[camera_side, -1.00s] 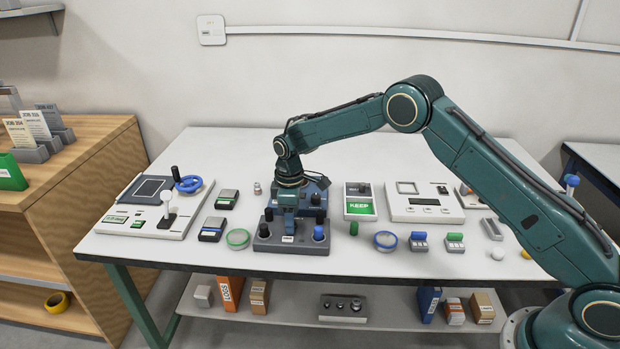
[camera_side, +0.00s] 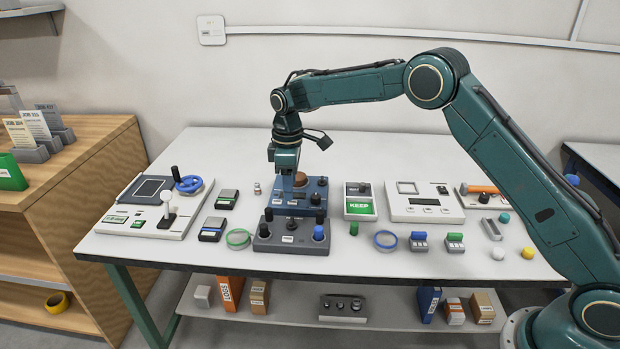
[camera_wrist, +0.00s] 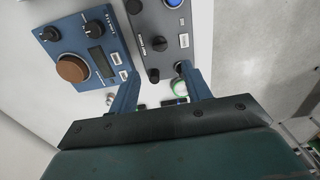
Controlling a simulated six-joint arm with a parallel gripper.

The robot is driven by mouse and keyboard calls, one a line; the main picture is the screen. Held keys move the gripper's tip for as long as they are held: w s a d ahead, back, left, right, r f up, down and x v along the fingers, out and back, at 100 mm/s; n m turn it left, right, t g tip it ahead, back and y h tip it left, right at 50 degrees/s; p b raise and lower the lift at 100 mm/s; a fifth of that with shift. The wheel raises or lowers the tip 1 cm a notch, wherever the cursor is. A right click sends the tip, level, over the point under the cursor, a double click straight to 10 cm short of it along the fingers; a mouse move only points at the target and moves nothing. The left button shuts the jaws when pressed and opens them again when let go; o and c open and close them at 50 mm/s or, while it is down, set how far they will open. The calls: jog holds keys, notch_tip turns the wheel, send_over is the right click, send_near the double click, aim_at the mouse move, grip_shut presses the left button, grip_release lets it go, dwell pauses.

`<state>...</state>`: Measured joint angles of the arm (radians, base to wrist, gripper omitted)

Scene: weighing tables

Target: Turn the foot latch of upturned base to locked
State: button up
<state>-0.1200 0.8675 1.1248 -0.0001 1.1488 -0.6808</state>
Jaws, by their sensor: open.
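A dark grey base (camera_side: 291,246) lies near the table's front edge, with black posts and a blue round foot (camera_side: 318,233) standing up from it. It also shows in the wrist view (camera_wrist: 171,22), where a black winged knob (camera_wrist: 158,43) sits on its face; I take this knob as the latch but cannot read its setting. My gripper (camera_wrist: 160,84) is open and empty. In the side view my gripper (camera_side: 286,176) is above and behind the grey base, over the left part of a blue unit. One finger overlaps the grey base's end in the wrist view.
The blue unit (camera_wrist: 88,47) with a brown disc and black knobs stands directly behind the grey base. A KEEP tray (camera_side: 360,208) and a white panel (camera_side: 424,210) stand to the right. A green ring (camera_side: 238,238) lies left. The table's back is clear.

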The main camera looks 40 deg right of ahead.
notch_tip(320, 180, up, 4)
jog(key=shift+f, duration=0.25)
jog(key=s+d+r+m+t, duration=0.1)
jog(key=s+d+r+m, duration=0.1)
jog(key=s+r, duration=0.7)
jog(key=s+d+r+m+t, duration=0.2)
jog(key=s+d+r+m, duration=0.1)
jog(key=s+r, duration=0.6)
jog(key=s+d+f+m+t, duration=0.1)
jog(key=s+f+m, duration=0.1)
jog(key=s, duration=0.9)
jog(key=s+d+f+m+t, duration=0.1)
jog(key=s+f+m, duration=0.1)
jog(key=s, duration=1)
jog(key=shift+s+f+t, duration=0.2)
jog(key=shift+t, duration=0.1)
